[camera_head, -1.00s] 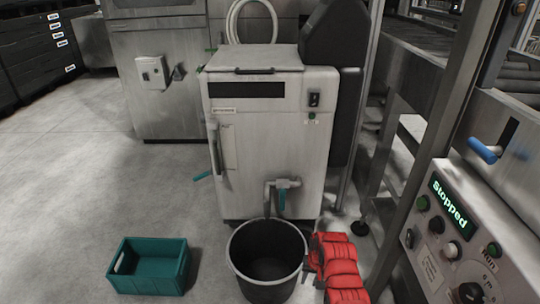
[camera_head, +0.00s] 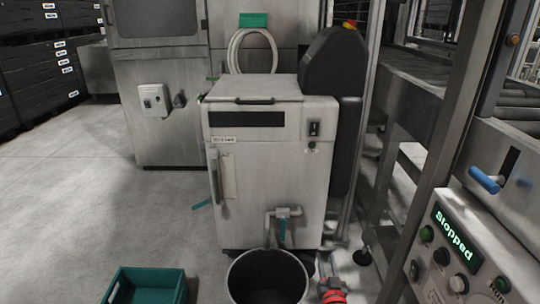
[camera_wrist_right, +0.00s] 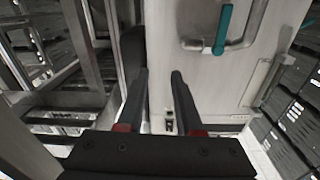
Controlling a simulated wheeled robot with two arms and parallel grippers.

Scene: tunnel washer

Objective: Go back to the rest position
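My right gripper (camera_head: 328,265) shows at the bottom of the head view, in front of the grey cabinet (camera_head: 265,180) and just right of the black bucket (camera_head: 266,277). In the right wrist view, the two dark fingers of the right gripper (camera_wrist_right: 159,73) stand apart with nothing between them. Past them is the pale cabinet front with a pipe and its teal valve lever (camera_wrist_right: 222,30). The lever also shows in the head view (camera_head: 282,230), hanging below the pipe above the bucket. The left gripper is in neither view.
A teal crate (camera_head: 150,284) lies on the floor at the lower left, cut off by the picture edge. A control panel (camera_head: 462,255) reading "Stopped" and a metal frame stand at the right. The floor at the left is clear.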

